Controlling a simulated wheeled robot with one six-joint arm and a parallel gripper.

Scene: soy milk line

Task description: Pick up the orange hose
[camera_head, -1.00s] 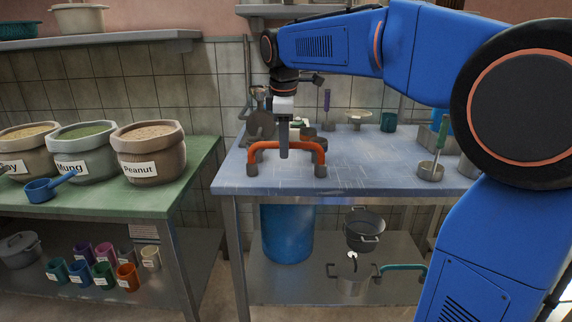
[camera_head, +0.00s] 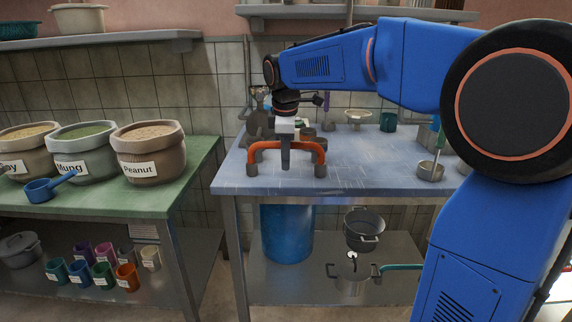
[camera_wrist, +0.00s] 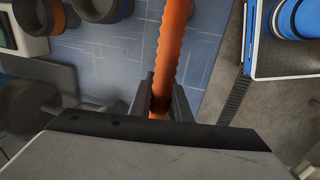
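The orange hose (camera_head: 265,146) is an upside-down U with grey ends, standing near the front of the blue-topped table (camera_head: 400,184). My gripper (camera_head: 286,164) points straight down at the middle of the hose's top span. In the wrist view the ribbed hose (camera_wrist: 172,45) runs from the top edge down between my two fingers (camera_wrist: 161,97), one on each side. The fingertips are very close to the hose; whether they press on it I cannot tell. The hose still stands on the table, not visibly lifted.
At the table's right are a small metal cup (camera_head: 430,171) and a teal cup (camera_head: 388,122); a strainer (camera_head: 357,117) is at the back. Left, a green table (camera_head: 190,168) holds sacks. Blue tabletop around the hose's front is clear.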

